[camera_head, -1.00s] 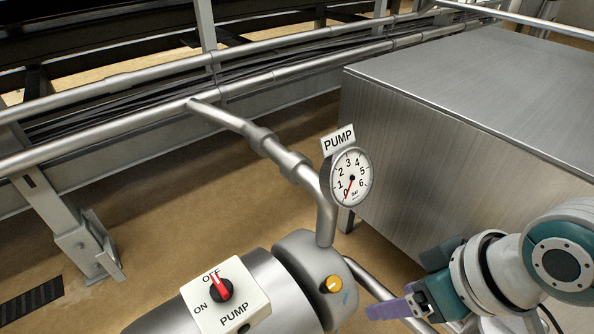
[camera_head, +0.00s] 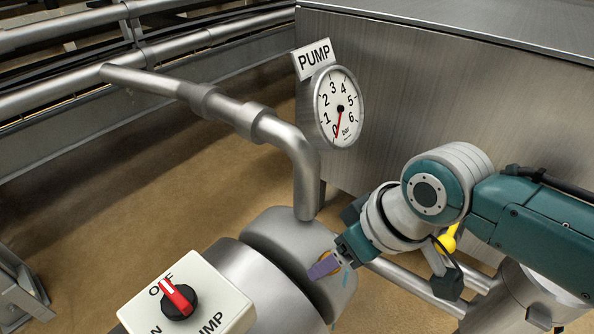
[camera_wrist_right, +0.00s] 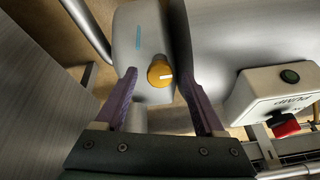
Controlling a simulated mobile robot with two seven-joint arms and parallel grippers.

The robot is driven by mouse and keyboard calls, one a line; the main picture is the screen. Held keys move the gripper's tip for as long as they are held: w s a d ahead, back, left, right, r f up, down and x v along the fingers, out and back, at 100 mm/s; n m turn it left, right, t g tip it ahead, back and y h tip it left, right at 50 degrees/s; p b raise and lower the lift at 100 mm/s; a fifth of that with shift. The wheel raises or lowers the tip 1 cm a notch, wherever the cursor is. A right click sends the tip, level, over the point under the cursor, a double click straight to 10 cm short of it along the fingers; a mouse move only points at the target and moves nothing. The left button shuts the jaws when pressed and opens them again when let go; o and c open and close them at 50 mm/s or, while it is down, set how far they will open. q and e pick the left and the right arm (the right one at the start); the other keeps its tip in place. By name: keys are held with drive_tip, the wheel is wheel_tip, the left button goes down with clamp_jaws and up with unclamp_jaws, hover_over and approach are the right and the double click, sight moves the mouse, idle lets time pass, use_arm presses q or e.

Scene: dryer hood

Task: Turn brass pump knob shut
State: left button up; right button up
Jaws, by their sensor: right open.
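The brass pump knob (camera_wrist_right: 160,72) is a round orange-yellow cap with a white mark, on the grey pump end (camera_wrist_right: 143,40). In the right wrist view it lies between the fingertips of my right gripper (camera_wrist_right: 159,80), which is open, with a gap on both sides. In the head view the purple fingers of my right gripper (camera_head: 323,267) are at the pump end (camera_head: 290,245) and hide most of the knob. I cannot tell how far the fingers reach along it. My left gripper is not in view.
A white switch box (camera_head: 222,293) with a red-handled selector stands on the pump body. A pressure gauge (camera_head: 339,106) with its needle near 0 sits under a PUMP sign (camera_head: 314,59). A bent pipe (camera_head: 300,165) rises from the pump. A large steel cabinet (camera_head: 430,80) stands behind.

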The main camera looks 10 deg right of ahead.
drive_tip(key=shift+w+f, duration=0.1)
drive_tip(key=shift+f, duration=0.05)
clamp_jaws()
idle(0.6)
